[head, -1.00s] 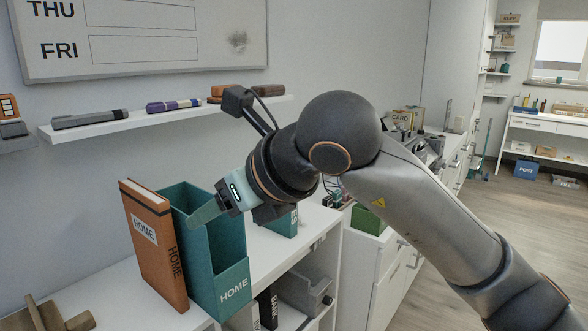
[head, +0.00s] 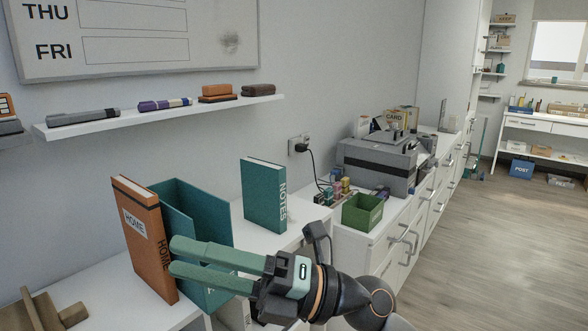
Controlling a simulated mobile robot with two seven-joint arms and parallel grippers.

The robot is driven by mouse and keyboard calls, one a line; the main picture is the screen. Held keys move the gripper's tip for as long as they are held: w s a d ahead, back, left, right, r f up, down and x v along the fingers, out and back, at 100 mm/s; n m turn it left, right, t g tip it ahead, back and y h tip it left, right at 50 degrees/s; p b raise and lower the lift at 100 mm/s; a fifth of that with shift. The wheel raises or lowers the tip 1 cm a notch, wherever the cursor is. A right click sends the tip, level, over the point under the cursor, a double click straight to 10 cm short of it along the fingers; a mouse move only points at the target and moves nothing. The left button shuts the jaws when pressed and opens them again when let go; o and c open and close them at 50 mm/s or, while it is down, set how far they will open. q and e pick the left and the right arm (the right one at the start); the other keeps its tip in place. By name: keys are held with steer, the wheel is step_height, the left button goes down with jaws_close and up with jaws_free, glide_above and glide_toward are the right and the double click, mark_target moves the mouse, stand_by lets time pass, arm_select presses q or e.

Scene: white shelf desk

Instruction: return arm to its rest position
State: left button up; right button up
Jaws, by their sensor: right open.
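My right gripper (head: 172,257) shows in the head view, low and in front of the teal file holder (head: 190,200). Its two green fingers are apart and point left, with nothing visible between them. The fingers hide part of the holder and overlap the right edge of the orange HOME book (head: 138,220) in the picture; I cannot tell if they touch. The book stands upright, leaning slightly, just left of the holder. My right arm (head: 370,300) comes in from the bottom right. My left gripper is not in view.
A teal NOTES book (head: 263,195) stands on the white desk. To its right are a green box (head: 362,212) and a grey printer-like machine (head: 378,160). A wall shelf (head: 160,118) with markers and erasers runs above. A brown wooden object (head: 40,312) lies bottom left. Open floor is at right.

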steer(key=w+d+f+m+t, duration=0.6)
steer(key=d+m+t, duration=0.3)
steer(key=m+t, duration=0.65)
steer(key=w+d+f+m+t+h, duration=0.1)
steer(key=d+f+m+t+h, duration=0.1)
steer(key=d+f+m+h, duration=0.5)
steer(key=w+d+f+m+t+h, duration=0.15)
steer(key=d+f+m+h, duration=0.25)
steer(key=f+m+h, duration=0.6)
steer(key=s+d+f+m+g+h, duration=0.1)
steer(key=s+d+f+m+g, duration=0.25)
steer(key=s+f, duration=0.65)
steer(key=s+d+f+m+g+h, duration=0.15)
steer(key=s+f+g, duration=0.4)
steer(key=f, duration=0.75)
arm_select(q)
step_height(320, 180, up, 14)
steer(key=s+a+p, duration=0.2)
steer(key=p, duration=1.7)
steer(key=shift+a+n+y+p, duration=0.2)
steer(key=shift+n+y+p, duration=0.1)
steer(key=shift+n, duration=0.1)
arm_select(e)
steer(key=s+d+r+m, duration=0.1)
steer(key=r, duration=0.5)
steer(key=s+d+r, duration=0.1)
steer(key=s+r, duration=0.1)
steer(key=r, duration=0.5)
steer(key=shift+d+m+t, duration=0.3)
steer(key=shift+m, duration=0.05)
